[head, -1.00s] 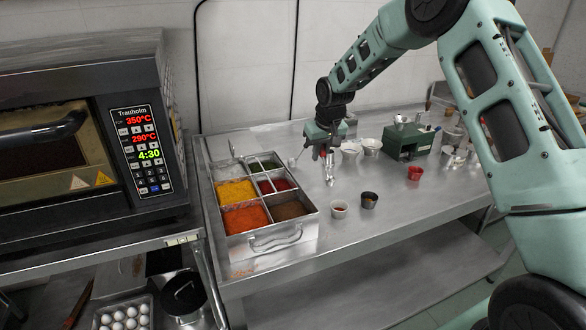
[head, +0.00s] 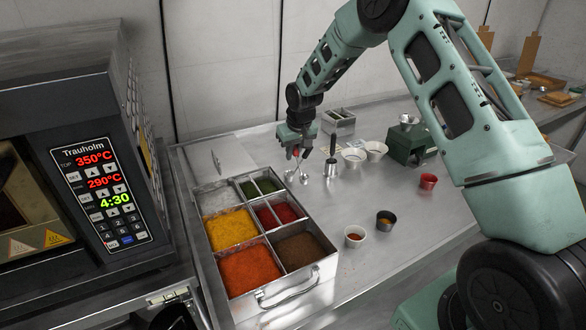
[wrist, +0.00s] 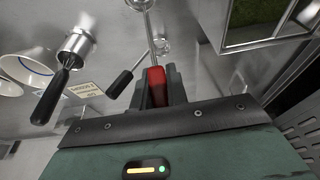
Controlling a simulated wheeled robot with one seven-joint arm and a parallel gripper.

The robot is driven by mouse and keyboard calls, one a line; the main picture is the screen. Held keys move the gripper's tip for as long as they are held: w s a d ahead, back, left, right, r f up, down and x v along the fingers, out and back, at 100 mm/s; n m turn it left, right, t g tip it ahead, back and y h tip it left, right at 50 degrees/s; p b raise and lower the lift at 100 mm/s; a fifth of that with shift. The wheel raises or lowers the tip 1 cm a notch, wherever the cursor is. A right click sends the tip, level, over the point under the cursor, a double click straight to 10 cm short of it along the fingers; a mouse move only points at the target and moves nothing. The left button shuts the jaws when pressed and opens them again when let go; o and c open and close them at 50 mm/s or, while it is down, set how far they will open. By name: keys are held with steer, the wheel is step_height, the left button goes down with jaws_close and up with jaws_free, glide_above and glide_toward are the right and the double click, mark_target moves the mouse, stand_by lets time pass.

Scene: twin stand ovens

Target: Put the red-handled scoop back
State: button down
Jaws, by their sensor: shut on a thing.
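My gripper (head: 296,150) is shut on the red handle of the scoop (wrist: 157,84), above the steel table just behind the spice box. In the wrist view the red handle sits between my dark fingers, and its thin metal shaft runs to the top edge, where the bowl is cut off. In the head view the red handle (head: 295,152) is mostly covered by my gripper. Small metal pieces show below it; I cannot tell which is the scoop's bowl. The steel spice box (head: 322,272) has compartments of white, green, yellow, red, orange and brown contents.
White cups (head: 353,156), a green box (head: 408,146), a red cup (head: 428,181) and a dark cup (head: 385,219) stand farther right. The oven (head: 100,190) is at left.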

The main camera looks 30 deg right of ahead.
mark_target(297, 153)
steer(key=shift+f+p, duration=0.5)
steer(key=shift+f, duration=2.2)
steer(key=shift+f, duration=0.2)
steer(key=c, duration=1.4)
jaws_free()
steer(key=shift+r, duration=0.1)
steer(key=b+v, duration=0.3)
steer(key=v, duration=0.9)
steer(key=shift+s+r, duration=0.1)
